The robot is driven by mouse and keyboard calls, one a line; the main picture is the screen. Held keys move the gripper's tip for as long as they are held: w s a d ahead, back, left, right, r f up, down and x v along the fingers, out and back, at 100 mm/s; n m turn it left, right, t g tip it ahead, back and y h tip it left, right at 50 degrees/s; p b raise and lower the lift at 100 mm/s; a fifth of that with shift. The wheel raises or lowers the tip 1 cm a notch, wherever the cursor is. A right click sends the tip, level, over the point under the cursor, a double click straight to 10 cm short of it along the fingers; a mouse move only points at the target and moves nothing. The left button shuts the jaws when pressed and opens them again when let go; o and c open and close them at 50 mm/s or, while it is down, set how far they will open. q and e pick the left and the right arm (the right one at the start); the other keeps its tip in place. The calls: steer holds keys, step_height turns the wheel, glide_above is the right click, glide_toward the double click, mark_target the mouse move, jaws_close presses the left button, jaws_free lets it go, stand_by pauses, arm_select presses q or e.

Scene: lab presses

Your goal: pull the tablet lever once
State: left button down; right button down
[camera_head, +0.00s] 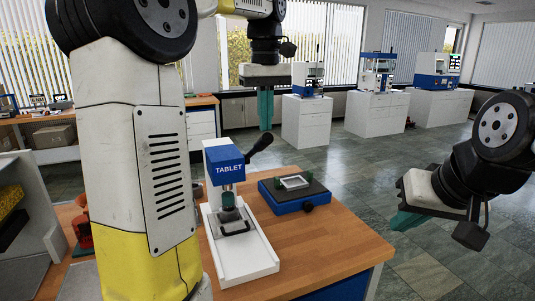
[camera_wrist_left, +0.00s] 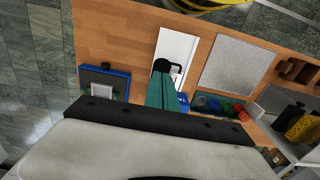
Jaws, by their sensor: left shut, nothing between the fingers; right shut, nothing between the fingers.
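My right gripper (camera_head: 405,220) is shut and empty, right of the table.
A blue and black device (camera_head: 292,190) with a small tray sits right of the press; it also shows in the left wrist view (camera_wrist_left: 104,84). A grey mat (camera_wrist_left: 238,65) and several coloured items lie on the table's other side. My left arm hides the table's left part in the head view.

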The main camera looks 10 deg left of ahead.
arm_select(q)
steer(key=shift+f, duration=7.8)
step_height(320, 180, up, 22)
steer(key=s+f+m+t+h, duration=0.2)
steer(key=s+f+m+t, duration=0.4)
steer(key=s+f, duration=1.1)
steer(key=shift+s+f+m, duration=0.3)
steer(key=shift+f+m, duration=0.4)
steer(key=shift+f, duration=0.05)
steer(key=shift+d, duration=0.1)
